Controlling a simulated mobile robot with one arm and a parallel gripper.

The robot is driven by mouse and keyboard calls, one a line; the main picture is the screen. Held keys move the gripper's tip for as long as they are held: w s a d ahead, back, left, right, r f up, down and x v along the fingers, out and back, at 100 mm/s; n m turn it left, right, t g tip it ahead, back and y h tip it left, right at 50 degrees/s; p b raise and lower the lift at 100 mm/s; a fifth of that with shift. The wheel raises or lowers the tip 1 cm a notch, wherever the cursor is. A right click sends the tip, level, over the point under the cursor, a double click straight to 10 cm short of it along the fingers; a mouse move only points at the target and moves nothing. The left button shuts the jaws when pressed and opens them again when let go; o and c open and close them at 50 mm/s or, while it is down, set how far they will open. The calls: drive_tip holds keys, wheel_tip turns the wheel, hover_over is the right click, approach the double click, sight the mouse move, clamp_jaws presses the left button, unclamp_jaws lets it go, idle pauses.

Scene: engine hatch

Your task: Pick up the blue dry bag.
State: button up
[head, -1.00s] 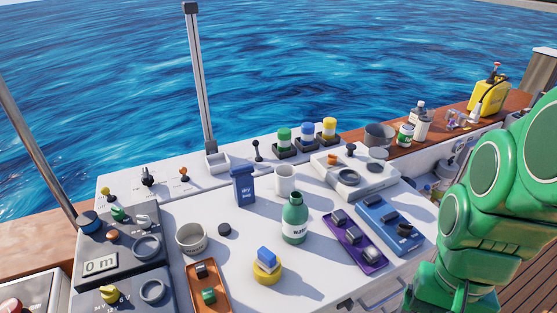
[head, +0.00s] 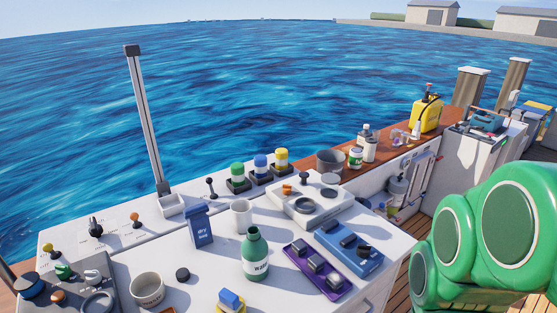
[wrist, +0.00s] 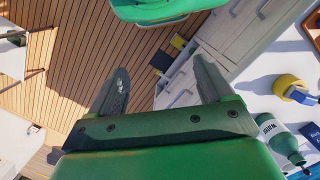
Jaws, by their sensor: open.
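The blue dry bag (head: 199,228) stands upright on the white hatch top in the head view, left of a white mug and behind the green water bottle (head: 255,255). Its front carries the words "dry bag". In the wrist view my gripper (wrist: 160,82) is open, with two dark fingers spread apart and nothing between them. It is over the wooden deck and the cabinet front, away from the bag. Part of a blue thing shows at the right edge of the wrist view, too cut off to name for sure. My gripper is out of the head view.
A white mug (head: 241,214) stands close right of the bag. A tall post (head: 145,120) rises behind.

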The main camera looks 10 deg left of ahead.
drive_tip(key=o, duration=0.4)
drive_tip(key=shift+c, duration=0.2)
drive_tip(key=w+a+r+n+t, duration=0.1)
drive_tip(key=w+a, duration=0.2)
drive_tip(key=w, duration=0.5)
drive_tip(key=w+a+r+n+t, duration=0.1)
drive_tip(key=w+a, duration=0.3)
drive_tip(key=w, duration=0.3)
drive_tip(key=n+t+y, duration=0.3)
drive_tip(key=n, duration=0.4)
hover_over(196, 214)
drive_tip(key=s+d, duration=0.1)
wheel_tip(196, 214, down, 6)
drive_tip(key=shift+r, duration=0.2)
drive_tip(key=shift+x, duration=1.15)
drive_tip(key=shift+w+x, duration=0.2)
drive_tip(key=shift+x, duration=1.15)
drive_tip(key=shift+w+x, duration=0.2)
drive_tip(key=shift+x, duration=1.15)
